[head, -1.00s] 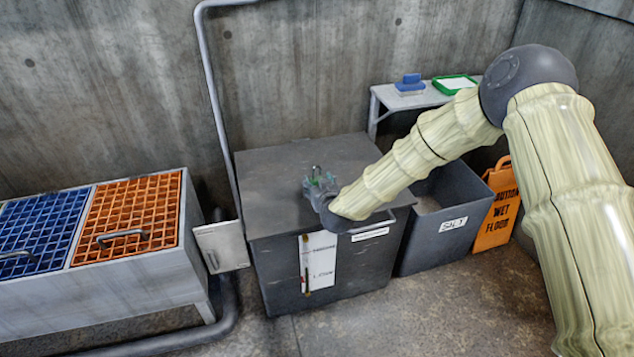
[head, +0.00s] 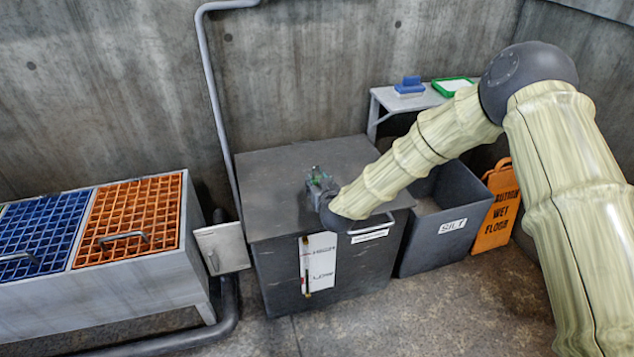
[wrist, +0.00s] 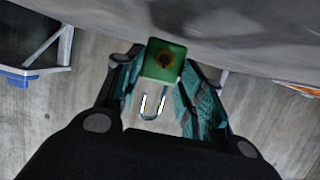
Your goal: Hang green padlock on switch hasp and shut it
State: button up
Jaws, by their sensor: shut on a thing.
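The green padlock (wrist: 164,62) is between the fingers of my gripper (wrist: 160,85) in the wrist view, its keyhole face toward the camera. Its U-shaped metal shackle (wrist: 153,107) shows below the body; I cannot tell whether it is open or locked. In the head view my gripper (head: 319,184) is shut on the padlock (head: 316,173), above the dark grey bin's lid. A small light grey box (head: 221,247) on the wall pipe, left of the bin, looks like the switch. A short handle shows at its lower left; the hasp cannot be made out. My gripper is apart from it.
The dark grey lidded bin (head: 268,196) has a level gauge (head: 318,262) on its front. Left is a trough with blue and orange grates (head: 130,215). Right are a silt bin (head: 452,225), a wet-floor sign (head: 497,205) and a shelf (head: 425,99). Vertical pipe (head: 213,90) stands behind.

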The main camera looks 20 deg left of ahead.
jog(key=shift+r+p, duration=1.25)
jog(key=shift+r, duration=0.65)
jog(key=shift+d, duration=0.1)
